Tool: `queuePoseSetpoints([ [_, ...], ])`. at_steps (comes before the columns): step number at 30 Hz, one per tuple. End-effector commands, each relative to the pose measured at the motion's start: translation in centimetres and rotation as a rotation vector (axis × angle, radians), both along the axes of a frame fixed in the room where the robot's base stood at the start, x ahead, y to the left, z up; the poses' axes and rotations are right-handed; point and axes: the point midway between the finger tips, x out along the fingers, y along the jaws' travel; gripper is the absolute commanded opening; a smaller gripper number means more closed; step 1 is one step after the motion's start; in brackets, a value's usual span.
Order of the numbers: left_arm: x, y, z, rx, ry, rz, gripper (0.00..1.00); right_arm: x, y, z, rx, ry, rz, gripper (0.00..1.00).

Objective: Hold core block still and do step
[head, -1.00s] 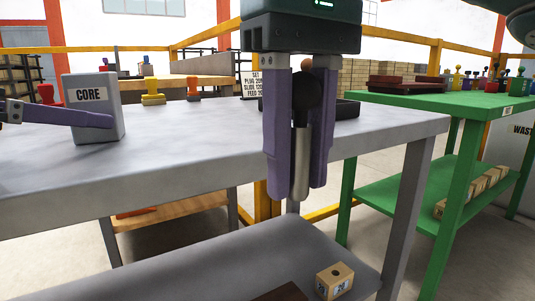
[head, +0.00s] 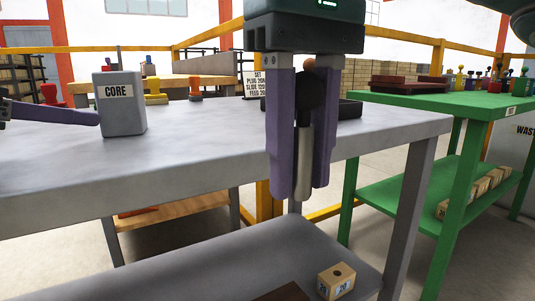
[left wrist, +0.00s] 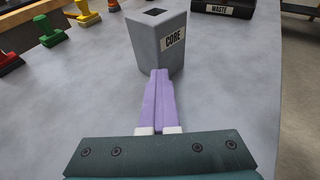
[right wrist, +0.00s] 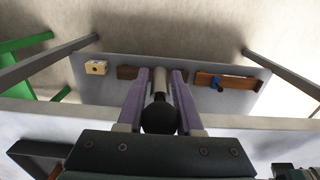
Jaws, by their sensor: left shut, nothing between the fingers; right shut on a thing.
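The grey core block (head: 123,112), labelled CORE, stands upright on the grey table (head: 200,150). In the left wrist view the core block (left wrist: 160,43) shows a dark square hole in its top. My left gripper (head: 97,118) is shut and empty, its purple fingertips at the block's lower left side. In the left wrist view the left fingertips (left wrist: 159,73) meet the block's near face; whether they touch is unclear. My right gripper (head: 302,182) is shut on a metal rod with a black ball knob (head: 304,150), pointing down before the table's front edge.
Red, yellow and orange stamps (head: 154,93) stand behind the block. A wooden block with a hole (head: 336,281) sits on the lower shelf (head: 240,265). A green table (head: 440,98) stands at right.

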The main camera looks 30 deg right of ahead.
Motion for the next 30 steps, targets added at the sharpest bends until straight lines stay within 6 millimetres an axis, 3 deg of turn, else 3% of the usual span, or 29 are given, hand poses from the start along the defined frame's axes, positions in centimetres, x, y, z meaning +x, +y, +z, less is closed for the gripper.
queuePoseSetpoints([
  [16, 0.00, 0.00, 0.00, 0.000, 0.000, 0.000, 0.01, 0.00, 0.00, 0.00, 0.000, 0.000, 0.000, 0.00],
  [30, 0.00, 0.00, 0.00, 0.000, 0.000, 0.000, 0.54, 0.00, 0.00, 0.00, 0.000, 0.000, 0.000, 0.00],
])
